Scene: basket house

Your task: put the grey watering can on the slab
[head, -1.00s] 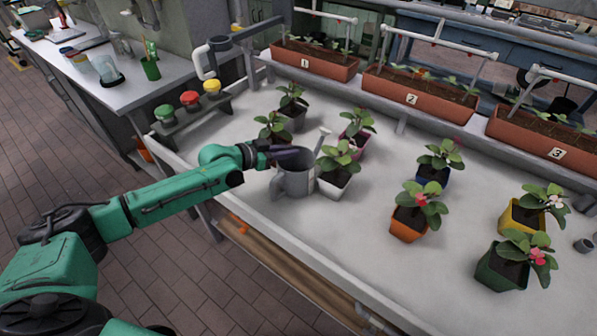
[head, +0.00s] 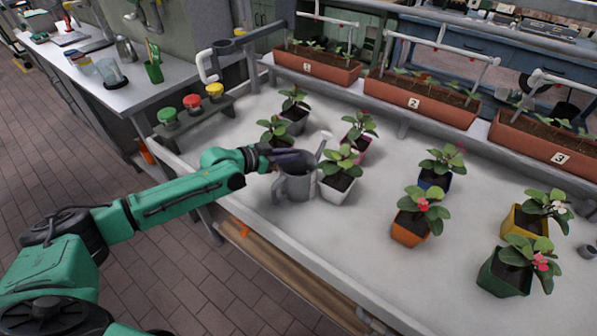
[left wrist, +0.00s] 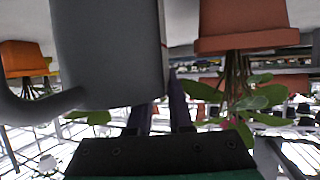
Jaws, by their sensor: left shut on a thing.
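The grey watering can (head: 296,188) stands upright on the pale bench top, close to its front edge, with its spout pointing up and right. My left gripper (head: 293,160) is shut on the can's upper rim, reaching in from the left. In the left wrist view the can (left wrist: 110,50) fills the upper left, and the dark fingers of the left gripper (left wrist: 161,112) straddle the edge of its wall. I cannot make out a separate slab for certain. My right gripper is out of view.
A white pot with a plant (head: 336,190) stands right beside the can. A pink pot (head: 359,145) and dark pots (head: 294,125) stand behind. Coloured buttons (head: 191,102) line the left edge.

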